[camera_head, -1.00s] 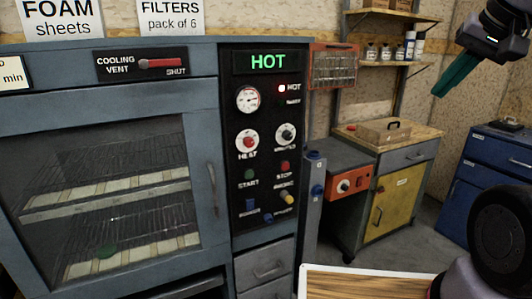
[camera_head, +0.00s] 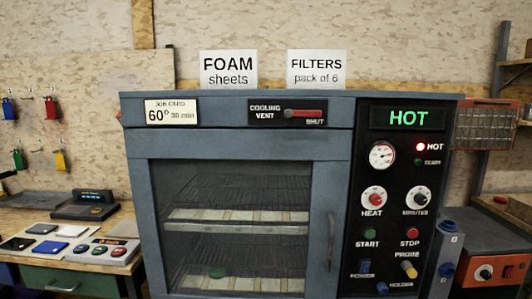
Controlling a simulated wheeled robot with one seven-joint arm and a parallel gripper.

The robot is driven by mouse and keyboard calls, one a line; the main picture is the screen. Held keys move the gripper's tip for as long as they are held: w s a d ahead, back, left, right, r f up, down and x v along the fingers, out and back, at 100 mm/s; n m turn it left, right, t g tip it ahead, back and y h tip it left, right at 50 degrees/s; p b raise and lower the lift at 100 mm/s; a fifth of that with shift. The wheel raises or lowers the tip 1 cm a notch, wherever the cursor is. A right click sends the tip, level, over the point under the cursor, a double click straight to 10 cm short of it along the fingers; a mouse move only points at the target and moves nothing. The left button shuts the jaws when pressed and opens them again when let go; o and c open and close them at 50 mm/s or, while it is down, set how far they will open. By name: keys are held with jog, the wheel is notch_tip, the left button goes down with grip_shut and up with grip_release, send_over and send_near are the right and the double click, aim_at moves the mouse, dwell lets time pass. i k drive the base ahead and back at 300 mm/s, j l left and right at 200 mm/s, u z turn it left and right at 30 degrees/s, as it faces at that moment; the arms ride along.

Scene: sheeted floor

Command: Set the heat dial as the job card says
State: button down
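The heat dial (camera_head: 374,199) is a red knob on a white disc, on the black control panel (camera_head: 388,136) of a blue-grey oven; its exact setting is too small to read. The job card (camera_head: 171,112) on the oven's top left reads 60° and 30 min. The green display (camera_head: 409,118) reads HOT, and a red lamp beside the word HOT is lit. A round gauge (camera_head: 382,155) sits above the dial. My gripper is out of view now.
The minutes dial (camera_head: 419,200) is right of the heat dial, with START (camera_head: 370,234) and STOP (camera_head: 412,233) buttons below. The cooling vent slider (camera_head: 304,113) sits at SHUT. The oven door (camera_head: 238,225) is closed. A workbench (camera_head: 118,260) stands left.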

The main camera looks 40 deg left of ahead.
aim_at(375, 198)
jog(key=u, duration=2.3)
jog(key=z, duration=1.55)
jog(key=k+j+z, duration=0.15)
jog(key=j+z, duration=0.25)
jog(key=k+j+z, duration=0.35)
jog(key=i+l, duration=0.05)
jog(key=i, duration=0.05)
